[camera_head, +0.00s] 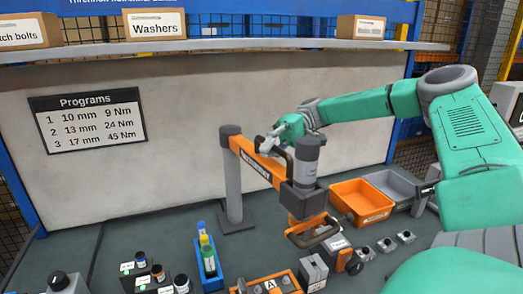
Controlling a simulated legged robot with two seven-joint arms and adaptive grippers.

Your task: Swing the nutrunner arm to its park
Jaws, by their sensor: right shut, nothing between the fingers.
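The nutrunner arm (256,165) is an orange beam that runs from a grey post (233,190) toward the right and the front of the bench. At its outer end hangs the nutrunner (307,161), a grey upright cylinder with an orange lower body and a looped handle (313,237). A dark curved handle stands on the beam beside the nutrunner. My right gripper (267,144) is shut and empty, just above and behind the beam near this handle. I cannot tell whether it touches either one. My left gripper is out of view. No park is clearly recognisable.
An orange bin (361,201) and a grey bin (392,186) stand right of the nutrunner. A blue tray (208,268) with bottles, small dark blocks and an orange fixture (270,286) fill the front. A shelf (230,45) with boxes crosses above.

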